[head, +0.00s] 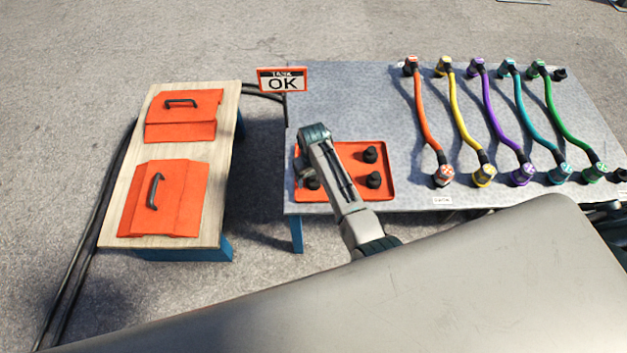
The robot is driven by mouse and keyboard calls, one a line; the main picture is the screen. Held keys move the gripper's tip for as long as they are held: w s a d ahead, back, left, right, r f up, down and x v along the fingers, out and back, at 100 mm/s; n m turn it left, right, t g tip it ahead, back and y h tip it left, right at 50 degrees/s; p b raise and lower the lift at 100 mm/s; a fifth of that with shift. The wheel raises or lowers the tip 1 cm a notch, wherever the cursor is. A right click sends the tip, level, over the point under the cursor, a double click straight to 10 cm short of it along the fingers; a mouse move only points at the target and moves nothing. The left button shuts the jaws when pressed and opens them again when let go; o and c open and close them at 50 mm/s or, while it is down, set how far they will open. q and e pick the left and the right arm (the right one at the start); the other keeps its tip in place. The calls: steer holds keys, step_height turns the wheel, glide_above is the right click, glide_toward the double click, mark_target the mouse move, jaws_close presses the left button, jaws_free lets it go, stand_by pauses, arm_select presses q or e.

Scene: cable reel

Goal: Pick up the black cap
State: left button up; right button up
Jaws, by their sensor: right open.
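Black caps stand on a shallow orange tray (388,192) at the left part of the grey table. Two show clearly on the tray's right side, a rear cap (370,155) and a front cap (374,180). Another dark cap (312,183) shows partly at the tray's front left, beside my right arm. My right gripper (304,168) is over the left part of the tray, pointing down and open. Its fingertips are small and mostly hidden by my own arm, so I cannot tell whether they touch a cap. My left gripper is not in view.
Several coloured cables, including a red one (426,115), lie across the grey table (340,95) to the right. An "OK" sign (283,80) stands at its left edge. A wooden bench (226,130) with two orange handled lids (163,198) stands at left, across a gap.

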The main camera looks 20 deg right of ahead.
steer(key=shift+f, duration=0.55)
steer(key=c, duration=1.1)
steer(key=shift+r, duration=0.15)
